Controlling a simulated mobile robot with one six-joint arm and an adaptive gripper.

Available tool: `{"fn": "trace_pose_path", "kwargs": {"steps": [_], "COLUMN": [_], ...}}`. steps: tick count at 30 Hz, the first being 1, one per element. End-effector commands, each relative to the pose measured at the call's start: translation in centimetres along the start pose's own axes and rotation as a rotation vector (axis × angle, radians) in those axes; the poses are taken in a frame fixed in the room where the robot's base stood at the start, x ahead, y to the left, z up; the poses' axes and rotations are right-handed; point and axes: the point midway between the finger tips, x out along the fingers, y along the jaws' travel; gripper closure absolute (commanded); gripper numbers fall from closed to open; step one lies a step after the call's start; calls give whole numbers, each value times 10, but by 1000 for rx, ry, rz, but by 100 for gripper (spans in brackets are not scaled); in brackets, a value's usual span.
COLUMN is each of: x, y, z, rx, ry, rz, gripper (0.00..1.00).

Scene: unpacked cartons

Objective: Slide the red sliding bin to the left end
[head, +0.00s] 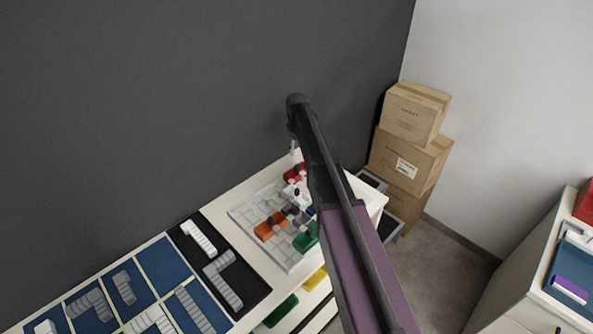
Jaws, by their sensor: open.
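The red sliding bin (295,173) sits at the far edge of a pale grey slotted board (248,211) on the white counter. My arm covers part of the area to its right. My gripper (294,157) hangs down just above the red bin, small and partly hidden by my arm. It is open; whether its fingers touch or straddle the bin cannot be told. An orange bin (268,229), a white bin with a dark knob (298,190) and a green bin (305,240) are on the same board, nearer the front.
A black tray (243,295) and blue compartments (165,262) with grey parts lie left of the board. A dark wall (180,90) rises behind. Stacked cartons (405,160) stand right of the counter. Green (281,311) and yellow (315,279) items show below the counter's front edge.

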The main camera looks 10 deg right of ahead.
Motion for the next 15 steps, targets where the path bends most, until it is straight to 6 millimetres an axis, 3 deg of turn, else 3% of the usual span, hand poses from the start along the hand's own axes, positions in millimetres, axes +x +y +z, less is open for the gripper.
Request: {"fn": "trace_pose_path", "kwargs": {"steps": [15], "x": [45], "y": [-1], "z": [-1], "rx": [-1], "ry": [0], "rz": [0], "gripper": [43]}}
